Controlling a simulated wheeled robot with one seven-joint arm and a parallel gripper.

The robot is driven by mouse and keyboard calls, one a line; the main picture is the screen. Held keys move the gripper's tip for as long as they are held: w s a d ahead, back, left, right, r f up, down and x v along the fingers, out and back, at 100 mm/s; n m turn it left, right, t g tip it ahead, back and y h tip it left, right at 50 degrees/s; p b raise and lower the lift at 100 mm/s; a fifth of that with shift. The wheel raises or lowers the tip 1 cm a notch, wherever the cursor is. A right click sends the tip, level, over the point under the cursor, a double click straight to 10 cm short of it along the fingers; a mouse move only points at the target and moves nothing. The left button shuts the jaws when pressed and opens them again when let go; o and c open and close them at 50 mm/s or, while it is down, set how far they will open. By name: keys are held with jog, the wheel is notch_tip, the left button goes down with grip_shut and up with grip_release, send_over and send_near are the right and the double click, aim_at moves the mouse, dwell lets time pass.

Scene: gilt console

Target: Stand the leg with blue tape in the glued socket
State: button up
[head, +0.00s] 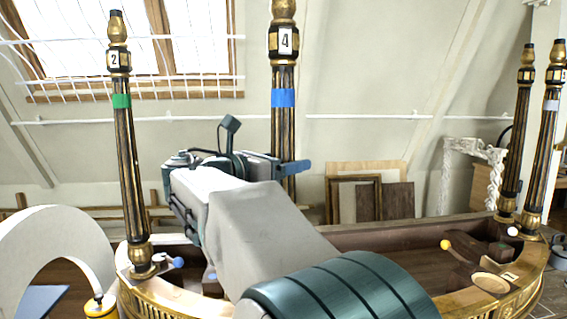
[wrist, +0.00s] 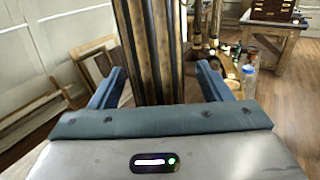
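The leg with blue tape (head: 283,97) is dark and fluted with gilt bands and a label reading 4. It stands upright in the head view, behind my arm; its foot is hidden. My gripper (head: 292,167) is at the leg, below the tape. In the wrist view the fluted shaft (wrist: 150,45) rises between my two spread fingers (wrist: 160,85), with a gap at the right finger. A pale oval socket (head: 491,283) lies bare on the console's front right rim; I cannot tell whether it has glue.
The gilt console (head: 180,301) carries a green-taped leg labelled 2 (head: 131,180) at left and further legs (head: 541,140) at right. Small knobs, one yellow (head: 445,244) and one blue (head: 178,262), stick up near its rim. A white arched form (head: 50,235) stands at left.

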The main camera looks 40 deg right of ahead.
jog(key=a+b, duration=0.1)
jog(key=a, duration=1.2)
jog(key=shift+s+a, duration=0.25)
jog(key=shift+a, duration=0.15)
jog(key=s+a+f+m+y, duration=0.1)
jog(key=s+f+m+y, duration=0.15)
jog(key=f, duration=0.55)
jog(key=s+f+m+t+y, duration=0.1)
jog(key=s+f+m+y, duration=0.1)
jog(key=f+y, duration=0.35)
jog(key=s+a+f+m+y, duration=0.1)
jog(key=s+f+m+y, duration=0.1)
jog(key=f, duration=0.8)
jog(key=s+a+f+m+t+y, duration=0.1)
jog(key=s+a+f+m+y, duration=0.5)
jog(key=a+f+m+y, duration=0.2)
notch_tip(320, 180, down, 5)
jog(key=a+m, duration=0.2)
jog(key=m, duration=0.2)
jog(key=shift+a, duration=0.2)
